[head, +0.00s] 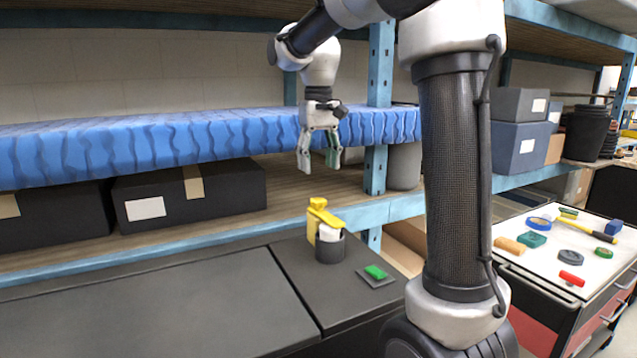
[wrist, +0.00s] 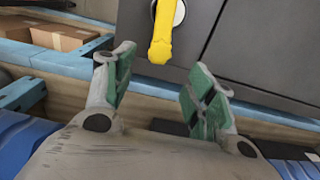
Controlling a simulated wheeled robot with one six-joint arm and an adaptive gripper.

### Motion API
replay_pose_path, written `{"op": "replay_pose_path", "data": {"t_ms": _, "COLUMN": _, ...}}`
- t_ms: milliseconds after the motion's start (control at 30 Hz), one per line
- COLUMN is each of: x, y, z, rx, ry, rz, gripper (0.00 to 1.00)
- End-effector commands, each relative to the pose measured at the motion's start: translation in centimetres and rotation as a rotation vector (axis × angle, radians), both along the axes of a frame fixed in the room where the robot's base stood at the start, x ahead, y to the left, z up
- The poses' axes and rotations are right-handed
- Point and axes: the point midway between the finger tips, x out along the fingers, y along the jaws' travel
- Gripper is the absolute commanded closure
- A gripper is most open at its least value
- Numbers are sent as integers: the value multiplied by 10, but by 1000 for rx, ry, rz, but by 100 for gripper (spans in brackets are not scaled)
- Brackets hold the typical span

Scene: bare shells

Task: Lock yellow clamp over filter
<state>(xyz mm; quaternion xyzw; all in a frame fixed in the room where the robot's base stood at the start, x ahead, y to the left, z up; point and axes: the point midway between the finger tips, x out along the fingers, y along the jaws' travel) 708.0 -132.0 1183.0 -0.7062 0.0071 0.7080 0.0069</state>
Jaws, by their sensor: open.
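The yellow clamp (head: 322,212) stands on the dark work surface, with its upper arm reaching out over the white filter (head: 328,233). I cannot tell whether that arm touches the filter. The filter sits in a dark grey round cup (head: 330,252). In the wrist view the clamp (wrist: 162,38) hangs into the top of the picture, with a bit of the white filter (wrist: 180,12) beside it. My gripper (head: 318,160) is open and empty, pointing down, above and apart from the clamp. Its green-padded fingers (wrist: 160,75) show in the wrist view.
A green block on a dark pad (head: 376,275) lies right of the cup. Behind is a blue-edged shelf with black boxes (head: 190,197) and a blue wavy cover (head: 180,140). A tool cart (head: 545,285) with loose items stands right. The dark surface's left is clear.

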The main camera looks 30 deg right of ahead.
Motion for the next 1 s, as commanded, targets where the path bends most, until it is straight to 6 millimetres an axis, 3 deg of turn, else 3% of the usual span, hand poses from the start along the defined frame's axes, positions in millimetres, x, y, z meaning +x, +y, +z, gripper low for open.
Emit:
{"op": "replay_pose_path", "data": {"t_ms": 200, "x": 0, "y": 0, "z": 26, "rx": 0, "ry": 0, "rz": 0, "gripper": 44}}
{"op": "replay_pose_path", "data": {"t_ms": 500, "x": 0, "y": 0, "z": 30, "rx": 0, "ry": 1, "rz": 0, "gripper": 44}}
{"op": "replay_pose_path", "data": {"t_ms": 633, "x": -1, "y": -9, "z": 29, "rx": 0, "ry": 2, "rz": -19, "gripper": 66}}
{"op": "replay_pose_path", "data": {"t_ms": 733, "x": -4, "y": -39, "z": 23, "rx": 0, "ry": 16, "rz": -88, "gripper": 84}}
{"op": "replay_pose_path", "data": {"t_ms": 800, "x": -8, "y": -71, "z": 14, "rx": 11, "ry": 35, "rz": -166, "gripper": 97}}
{"op": "replay_pose_path", "data": {"t_ms": 867, "x": -15, "y": -97, "z": 4, "rx": 40, "ry": 54, "rz": -258, "gripper": 100}}
{"op": "replay_pose_path", "data": {"t_ms": 1000, "x": -34, "y": -144, "z": -20, "rx": 150, "ry": 120, "rz": -656, "gripper": 100}}
